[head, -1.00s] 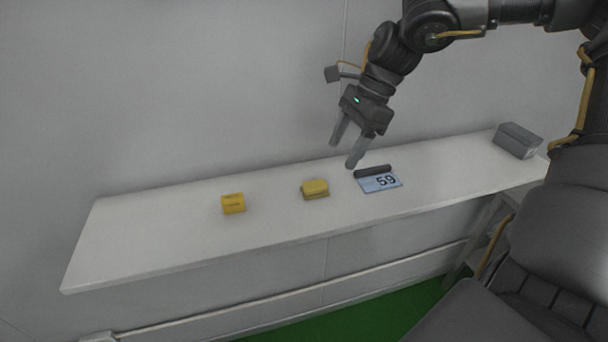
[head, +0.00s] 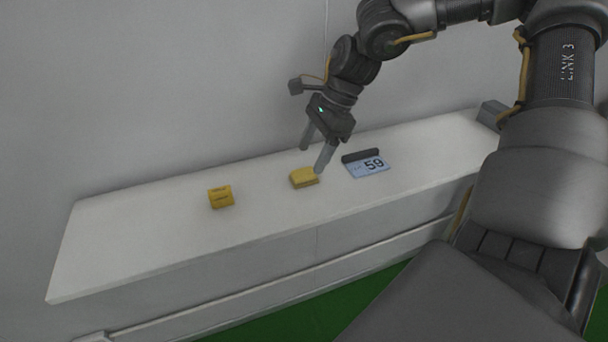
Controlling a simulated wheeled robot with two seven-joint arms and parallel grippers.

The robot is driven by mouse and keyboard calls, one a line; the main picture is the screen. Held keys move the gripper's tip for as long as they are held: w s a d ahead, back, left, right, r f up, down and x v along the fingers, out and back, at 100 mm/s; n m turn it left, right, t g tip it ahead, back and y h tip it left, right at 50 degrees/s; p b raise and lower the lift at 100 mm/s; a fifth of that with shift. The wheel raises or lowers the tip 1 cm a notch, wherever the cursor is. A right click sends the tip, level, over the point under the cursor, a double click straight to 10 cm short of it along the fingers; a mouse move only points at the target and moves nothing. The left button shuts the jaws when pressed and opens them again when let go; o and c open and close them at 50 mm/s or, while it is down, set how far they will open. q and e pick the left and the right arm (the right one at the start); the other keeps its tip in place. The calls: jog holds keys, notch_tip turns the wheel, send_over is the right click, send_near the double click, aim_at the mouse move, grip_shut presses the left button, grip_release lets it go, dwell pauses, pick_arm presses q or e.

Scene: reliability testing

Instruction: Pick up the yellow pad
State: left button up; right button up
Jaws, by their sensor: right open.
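A yellow pad (head: 304,178) lies on the white shelf, near its middle. My right gripper (head: 312,161) is open and empty. Its two fingers point down; in the picture one tip is just above the pad and the other overlaps the pad's right end. I cannot tell whether a finger touches the pad. A second yellow block (head: 221,197) with dark print sits on the shelf to the left. My left gripper is not in view.
The white shelf (head: 130,240) runs along a grey wall. A sign (head: 368,165) reading 59 with a dark bar stands right of the pad. A grey box (head: 490,113) is at the far right, partly hidden by my arm. The shelf's left end is clear.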

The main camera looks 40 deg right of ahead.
aim_at(305, 172)
jog(key=p+x, duration=0.1)
jog(key=x, duration=0.2)
jog(key=shift+f, duration=0.25)
jog(key=shift+a+f, duration=0.3)
jog(key=shift+f, duration=0.35)
